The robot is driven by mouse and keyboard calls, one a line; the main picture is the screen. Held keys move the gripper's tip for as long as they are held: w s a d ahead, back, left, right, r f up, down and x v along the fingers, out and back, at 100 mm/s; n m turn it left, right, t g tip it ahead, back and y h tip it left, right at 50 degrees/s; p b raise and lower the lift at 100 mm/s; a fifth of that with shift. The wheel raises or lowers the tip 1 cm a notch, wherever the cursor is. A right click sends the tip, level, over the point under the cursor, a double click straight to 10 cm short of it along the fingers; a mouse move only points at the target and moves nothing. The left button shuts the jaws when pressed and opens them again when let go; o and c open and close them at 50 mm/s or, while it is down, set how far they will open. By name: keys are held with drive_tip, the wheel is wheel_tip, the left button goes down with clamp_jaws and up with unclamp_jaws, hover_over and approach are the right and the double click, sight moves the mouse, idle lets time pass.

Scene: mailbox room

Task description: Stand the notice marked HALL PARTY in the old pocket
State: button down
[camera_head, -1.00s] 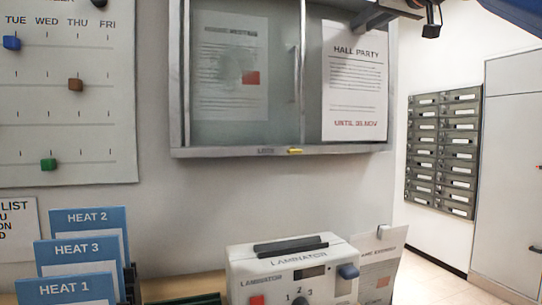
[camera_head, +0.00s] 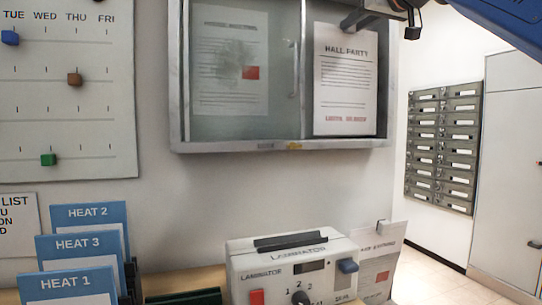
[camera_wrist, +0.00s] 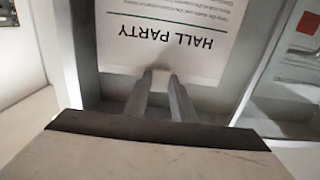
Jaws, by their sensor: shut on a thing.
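The HALL PARTY notice (camera_head: 345,85) is a white sheet with black text and a red line near its foot. It is upright in the right, unglazed half of the wall case (camera_head: 280,146). My gripper (camera_head: 352,20) is shut at the notice's top edge. The wrist view shows the notice (camera_wrist: 175,40) upside down, with my gripper's two fingers (camera_wrist: 160,82) close together at that edge and a small pale piece between the tips. I cannot tell whether the sheet touches the case back. I cannot pick out a pocket marked old.
Another notice (camera_head: 228,60) is behind glass in the case's left half. Below are the laminator (camera_head: 290,265), a leaning sheet (camera_head: 380,262) and blue HEAT cards (camera_head: 78,283). A weekday board (camera_head: 65,110) hangs left. Grey mailboxes (camera_head: 443,150) are at right.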

drive_tip(key=v, duration=0.5)
drive_tip(key=shift+s+d, duration=0.1)
drive_tip(key=shift+s, duration=0.2)
